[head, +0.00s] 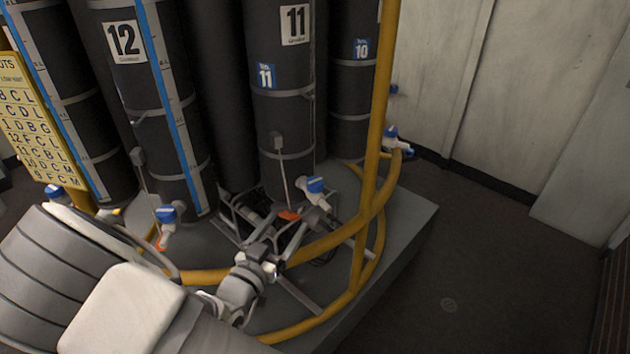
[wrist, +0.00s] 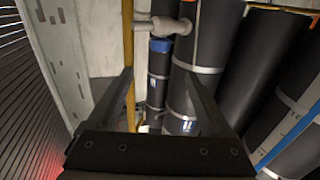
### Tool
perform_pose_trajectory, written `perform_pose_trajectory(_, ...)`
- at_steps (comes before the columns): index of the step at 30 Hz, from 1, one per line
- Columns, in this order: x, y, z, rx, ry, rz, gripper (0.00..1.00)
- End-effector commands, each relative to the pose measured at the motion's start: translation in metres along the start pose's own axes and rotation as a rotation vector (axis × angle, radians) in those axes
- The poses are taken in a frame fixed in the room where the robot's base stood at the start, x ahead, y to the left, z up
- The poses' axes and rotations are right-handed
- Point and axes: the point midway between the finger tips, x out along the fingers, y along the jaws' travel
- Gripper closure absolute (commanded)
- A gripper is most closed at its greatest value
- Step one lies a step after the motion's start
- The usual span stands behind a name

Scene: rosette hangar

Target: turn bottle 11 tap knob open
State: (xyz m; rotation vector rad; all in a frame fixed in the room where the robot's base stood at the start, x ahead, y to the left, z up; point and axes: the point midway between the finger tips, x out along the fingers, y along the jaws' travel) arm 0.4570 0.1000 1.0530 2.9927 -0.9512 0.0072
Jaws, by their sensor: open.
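Bottle 11 (head: 287,110) is a tall black cylinder with a white 11 plate and a blue 11 label. Its tap is low on the front, with a blue knob (head: 315,185) on a pale body. In the wrist view, which appears upside down, the blue knob (wrist: 160,45) shows beyond the fingertips, near the middle of the gap. My gripper (head: 285,230) reaches in from the lower left, below and in front of the tap. In the wrist view my gripper (wrist: 159,74) is open, its dark fingers wide apart with nothing between them. The knob's exact setting is unclear.
A yellow rail (head: 330,240) curves around the bottles, and its upright post (head: 378,110) stands right of the tap. Bottle 12 (head: 135,90) and bottle 10 (head: 352,80) flank bottle 11, with another blue-knobbed tap (head: 167,214) at left. The floor (head: 480,260) at right is clear.

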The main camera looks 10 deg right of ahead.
Motion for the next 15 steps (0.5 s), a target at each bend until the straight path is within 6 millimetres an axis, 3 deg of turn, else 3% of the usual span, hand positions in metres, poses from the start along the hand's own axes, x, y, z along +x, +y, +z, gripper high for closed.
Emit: perform_pose_trajectory(15, 0.107, 0.001, -0.001, -0.002, -0.003, 0.003, 0.16)
